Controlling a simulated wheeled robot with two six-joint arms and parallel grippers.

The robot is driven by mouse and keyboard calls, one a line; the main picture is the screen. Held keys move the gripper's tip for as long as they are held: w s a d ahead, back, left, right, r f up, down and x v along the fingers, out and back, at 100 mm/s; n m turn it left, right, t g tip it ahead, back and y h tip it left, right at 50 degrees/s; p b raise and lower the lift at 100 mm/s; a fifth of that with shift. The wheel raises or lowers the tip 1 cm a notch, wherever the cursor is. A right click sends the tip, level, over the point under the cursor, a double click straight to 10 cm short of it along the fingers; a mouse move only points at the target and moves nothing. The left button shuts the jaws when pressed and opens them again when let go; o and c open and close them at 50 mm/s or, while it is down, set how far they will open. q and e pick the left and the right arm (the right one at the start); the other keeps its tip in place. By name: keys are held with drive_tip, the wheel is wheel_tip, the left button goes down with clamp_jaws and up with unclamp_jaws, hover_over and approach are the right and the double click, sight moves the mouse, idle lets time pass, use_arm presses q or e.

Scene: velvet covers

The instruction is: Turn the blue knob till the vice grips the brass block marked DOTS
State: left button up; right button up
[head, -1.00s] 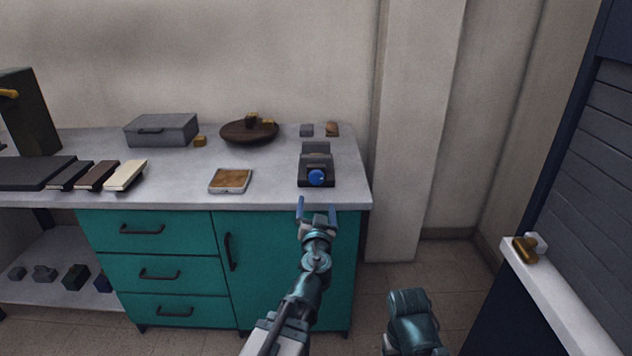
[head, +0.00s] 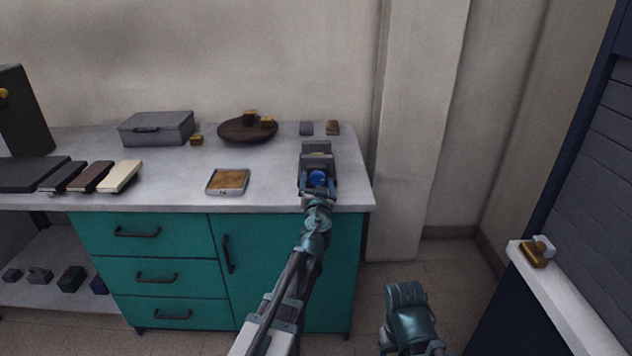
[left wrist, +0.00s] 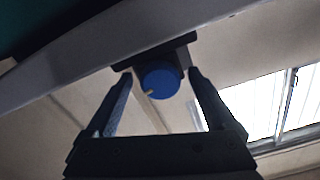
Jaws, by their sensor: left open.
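The vice (head: 317,148) is a dark grey block near the right front edge of the bench, its blue knob (head: 317,177) facing me. A thin tan strip shows between its jaws; I cannot tell whether that is the brass block marked DOTS, and no marking is readable. My left gripper (head: 318,188) is open, with one finger on each side of the knob. In the left wrist view the blue knob (left wrist: 160,80) sits between the fingertips, with a gap on both sides and a small yellow mark at its lower left. My right gripper is out of view.
Brass-coloured pieces sit by the grey box (head: 157,128), on the round dark turntable (head: 240,133) and on the right ledge (head: 560,290). A framed tan tray (head: 228,181) lies left of the vice.

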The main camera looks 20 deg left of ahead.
use_arm(q)
drive_tip(key=c, duration=1.4)
drive_tip(key=shift+o, duration=0.2)
drive_tip(key=m, duration=0.4)
drive_tip(key=shift+s, duration=0.1)
drive_tip(key=m, duration=0.3)
drive_tip(key=shift+m, duration=0.3)
drive_tip(key=m, duration=0.4)
drive_tip(key=shift+r, duration=0.1)
drive_tip(key=shift+m, duration=2)
